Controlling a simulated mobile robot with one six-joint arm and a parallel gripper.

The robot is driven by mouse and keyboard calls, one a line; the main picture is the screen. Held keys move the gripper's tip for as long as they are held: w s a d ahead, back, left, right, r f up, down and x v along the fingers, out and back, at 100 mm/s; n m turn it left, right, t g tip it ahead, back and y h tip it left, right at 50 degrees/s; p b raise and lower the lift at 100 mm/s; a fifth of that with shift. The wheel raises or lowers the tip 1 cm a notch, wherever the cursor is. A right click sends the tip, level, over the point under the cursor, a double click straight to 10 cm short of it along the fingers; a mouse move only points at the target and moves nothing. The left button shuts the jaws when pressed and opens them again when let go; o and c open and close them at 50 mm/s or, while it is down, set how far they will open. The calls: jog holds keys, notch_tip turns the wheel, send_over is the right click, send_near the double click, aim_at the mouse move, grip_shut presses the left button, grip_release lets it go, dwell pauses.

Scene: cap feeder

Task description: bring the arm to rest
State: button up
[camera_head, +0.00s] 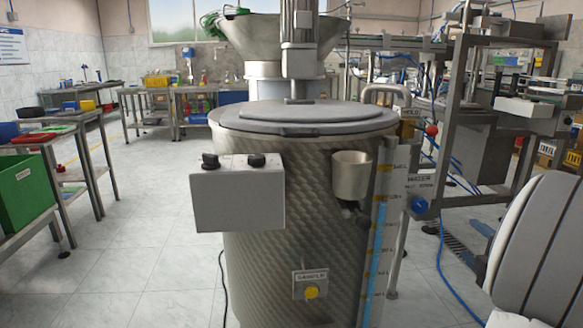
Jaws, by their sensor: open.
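My gripper is not in this view. A pale grey, rounded link of my arm (540,250) fills the lower right corner, close to the camera. The rest of the arm is outside the picture, so what the gripper is near cannot be seen.
A large steel drum (265,240) with a lid (310,115) stands in front, carrying a grey control box (238,195) and a small cup (351,175). A hopper (265,38) rises behind. Metal framework (450,130) stands right. A green crate (25,190) is left. Floor between is clear.

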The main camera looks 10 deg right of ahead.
jog(key=w+a+r+m+g+h+p, duration=0.1)
jog(key=w+a+r+m+g+p, duration=0.2)
jog(key=a+r+m+p, duration=0.4)
jog(key=w+a+r+m+g+h+p, duration=0.25)
jog(key=a+r+p, duration=0.35)
jog(key=r+p, duration=0.45)
jog(key=s+a+r+m+g+y+p, duration=0.3)
jog(key=s+a+p, duration=0.4)
jog(key=a, duration=0.5)
jog(key=s+a+r+m+g+y+p, duration=0.3)
jog(key=s+a+r+g+p, duration=0.2)
jog(key=s+a+p, duration=0.3)
jog(key=a+g+p, duration=0.1)
jog(key=a+p, duration=0.1)
jog(key=a, duration=0.1)
jog(key=shift+a+r, duration=0.4)
jog(key=shift+y, duration=0.25)
